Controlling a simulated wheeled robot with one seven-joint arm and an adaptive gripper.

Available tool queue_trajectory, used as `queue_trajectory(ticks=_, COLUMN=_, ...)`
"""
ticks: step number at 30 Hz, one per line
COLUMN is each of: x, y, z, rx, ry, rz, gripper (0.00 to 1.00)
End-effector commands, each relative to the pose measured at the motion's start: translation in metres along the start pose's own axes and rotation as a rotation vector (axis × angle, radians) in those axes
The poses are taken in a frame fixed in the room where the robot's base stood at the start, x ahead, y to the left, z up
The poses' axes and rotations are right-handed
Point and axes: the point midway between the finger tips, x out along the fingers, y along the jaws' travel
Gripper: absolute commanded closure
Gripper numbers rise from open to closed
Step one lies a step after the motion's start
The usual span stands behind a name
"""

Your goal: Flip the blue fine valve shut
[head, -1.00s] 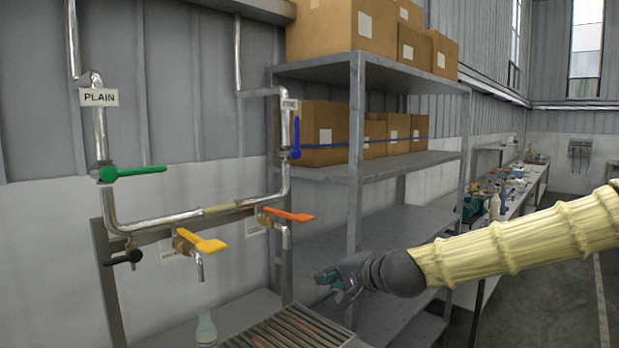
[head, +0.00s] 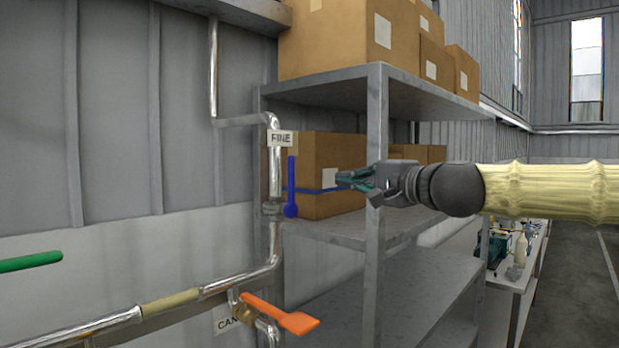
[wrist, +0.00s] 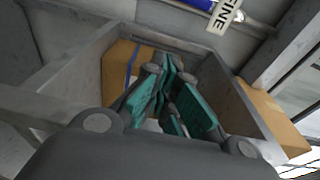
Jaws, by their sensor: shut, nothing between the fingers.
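The blue fine valve handle (head: 291,187) stands upright, in line with its vertical silver pipe (head: 274,160), below the FINE label (head: 281,138). In the wrist view, a blue piece that looks like the handle (wrist: 197,4) is cut by the top edge, beside the FINE label (wrist: 224,14). My gripper (head: 345,180) is to the right of the handle at about its height in the picture, pointing left and apart from it. Its green-padded fingers (wrist: 167,90) are shut and empty.
A grey metal shelf (head: 376,90) with cardboard boxes (head: 330,150) stands behind my gripper. An orange handle (head: 283,315) sits lower on the piping, and a green handle (head: 30,261) is at the far left. A CAN-lettered label (head: 227,319) hangs below.

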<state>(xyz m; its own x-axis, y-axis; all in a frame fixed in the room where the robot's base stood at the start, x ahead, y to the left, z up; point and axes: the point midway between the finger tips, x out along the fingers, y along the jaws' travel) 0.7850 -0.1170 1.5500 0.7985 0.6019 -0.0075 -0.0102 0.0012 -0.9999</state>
Motion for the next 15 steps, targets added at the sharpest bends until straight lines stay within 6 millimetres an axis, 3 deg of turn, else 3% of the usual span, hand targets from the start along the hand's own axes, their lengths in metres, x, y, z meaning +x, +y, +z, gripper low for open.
queue_trajectory(ticks=5, x=-0.004, y=-0.003, z=0.003, rx=-0.002, ry=0.0, rz=-0.004, gripper=1.0)
queue_trajectory(ticks=15, x=0.014, y=0.006, z=-0.008, rx=0.006, ry=0.001, rz=0.008, gripper=1.0)
